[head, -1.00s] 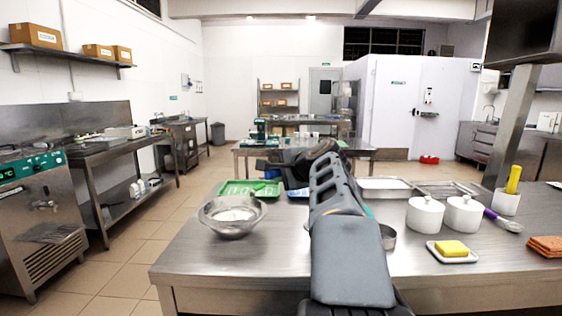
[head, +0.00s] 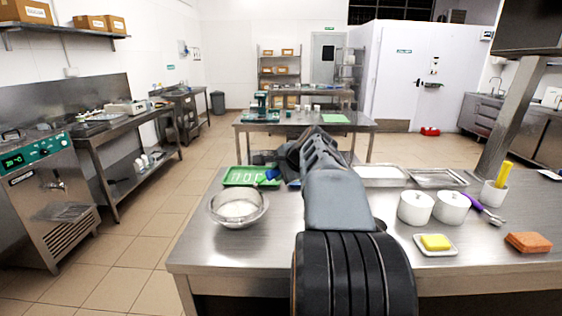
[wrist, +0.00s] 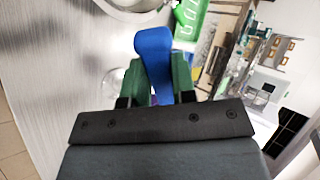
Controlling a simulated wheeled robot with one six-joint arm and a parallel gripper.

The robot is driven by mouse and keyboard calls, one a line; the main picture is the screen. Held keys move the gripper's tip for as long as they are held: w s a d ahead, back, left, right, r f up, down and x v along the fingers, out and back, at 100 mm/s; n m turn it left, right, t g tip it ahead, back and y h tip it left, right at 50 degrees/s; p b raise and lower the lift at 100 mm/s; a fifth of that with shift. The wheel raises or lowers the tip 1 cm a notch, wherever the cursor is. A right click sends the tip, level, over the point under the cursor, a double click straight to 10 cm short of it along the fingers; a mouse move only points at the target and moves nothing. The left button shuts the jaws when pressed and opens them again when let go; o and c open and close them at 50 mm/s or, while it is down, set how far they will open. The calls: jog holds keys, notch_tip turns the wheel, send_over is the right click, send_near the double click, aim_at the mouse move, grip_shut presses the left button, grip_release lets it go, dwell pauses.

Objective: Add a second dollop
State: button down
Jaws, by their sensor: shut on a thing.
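My gripper (wrist: 157,74) has green fingers shut on a blue utensil (wrist: 152,45) with a rounded, widened end; I cannot tell its exact kind. The utensil also shows in the head view (head: 270,177), in front of the green tray's right part. A steel bowl (head: 261,221) with white contents (head: 238,209) stands left of my arm, and its edge shows at the top of the wrist view. The green tray (head: 233,176) with pale markings lies behind the bowl. No dollop on the utensil can be made out.
Steel trays (head: 380,176) (head: 437,178) lie behind. The table's front left is clear.

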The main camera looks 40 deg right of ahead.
jog(key=shift+w+d+r+g+y+p, duration=0.2)
jog(key=shift+g+p, duration=0.45)
jog(key=shift+p, duration=1.25)
jog(key=shift+w+a+r+g+p, duration=0.25)
jog(key=shift+g+p, duration=0.35)
jog(key=shift+p, duration=1.35)
jog(key=shift+d+r+g+y+p, duration=0.25)
jog(key=shift+g+p, duration=0.4)
jog(key=shift+p, duration=1.25)
jog(key=g+p, duration=0.1)
jog(key=p, duration=0.3)
jog(key=w+g+p, duration=0.1)
jog(key=p, duration=0.4)
jog(key=shift+r+g, duration=0.15)
jog(key=shift+g, duration=0.25)
jog(key=shift+p, duration=0.75)
jog(key=shift+w+f+g, duration=0.15)
jog(key=shift+f+g, duration=0.15)
jog(key=shift+g, duration=0.3)
jog(key=shift+w+r+g+y, duration=0.2)
jog(key=shift+w+g+y, duration=0.05)
jog(key=shift+g, duration=0.65)
jog(key=shift+s+r, duration=0.2)
jog(key=shift+r, duration=0.7)
jog(key=shift+w+r, duration=0.15)
jog(key=shift+r, duration=0.1)
